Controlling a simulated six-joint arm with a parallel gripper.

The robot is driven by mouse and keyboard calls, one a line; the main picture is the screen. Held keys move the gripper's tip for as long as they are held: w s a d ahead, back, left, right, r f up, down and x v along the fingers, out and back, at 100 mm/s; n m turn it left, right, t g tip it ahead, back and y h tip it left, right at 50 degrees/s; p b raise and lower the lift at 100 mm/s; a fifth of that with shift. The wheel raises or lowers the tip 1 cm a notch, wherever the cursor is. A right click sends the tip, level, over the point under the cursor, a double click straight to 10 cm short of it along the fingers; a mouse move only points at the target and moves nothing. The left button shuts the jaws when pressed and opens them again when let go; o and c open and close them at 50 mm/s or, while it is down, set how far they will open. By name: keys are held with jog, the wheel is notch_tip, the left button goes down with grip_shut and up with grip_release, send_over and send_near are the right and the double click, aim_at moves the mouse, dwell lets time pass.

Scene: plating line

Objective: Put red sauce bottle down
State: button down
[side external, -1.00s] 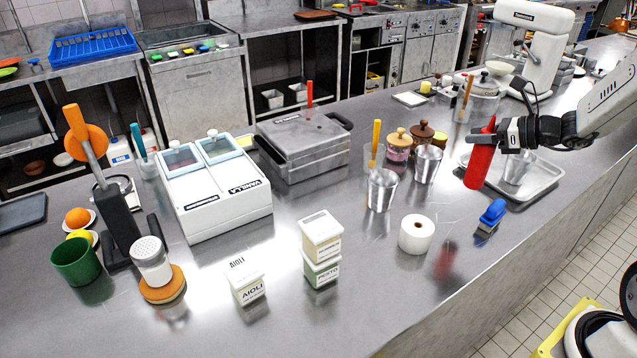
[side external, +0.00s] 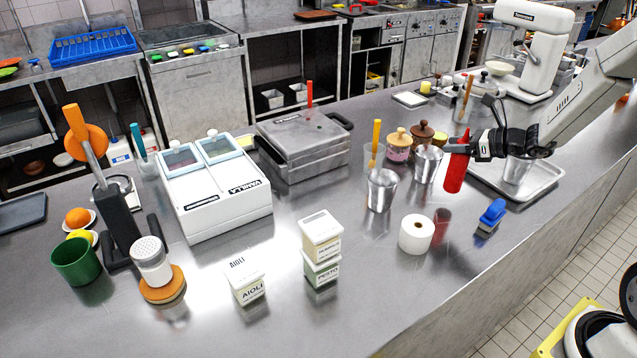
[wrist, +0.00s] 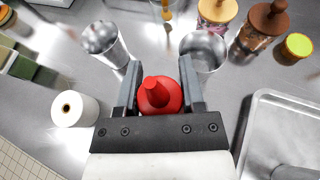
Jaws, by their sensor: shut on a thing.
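The red sauce bottle (side external: 455,172) is upright in my gripper (side external: 468,148), with its nozzle pointing up. In the side view it hangs beside a metal cup, and its reflection on the steel counter (side external: 380,270) shows below and left of it. In the wrist view the red bottle (wrist: 158,95) sits between the two grey fingers of my gripper (wrist: 160,85), which are shut on it. I cannot tell exactly how far its base is from the counter.
Two metal cups (side external: 381,190) (side external: 427,163) stand left of the bottle. A paper roll (side external: 416,234) and a blue brush (side external: 491,216) stand nearer the front edge. A metal tray (side external: 545,182) lies to the right. Bare counter lies between cups and roll.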

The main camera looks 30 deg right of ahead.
aim_at(453, 156)
jog(key=shift+w+f, duration=0.3)
jog(key=shift+f, duration=0.05)
jog(key=shift+d+f, duration=0.1)
jog(key=shift+f, duration=1.5)
jog(key=shift+c, duration=1)
grip_release()
jog(key=shift+s+r, duration=0.15)
jog(key=shift+r, duration=0.05)
jog(key=v, duration=1.1)
jog(key=shift+s+r, duration=0.25)
jog(key=shift+s, duration=0.1)
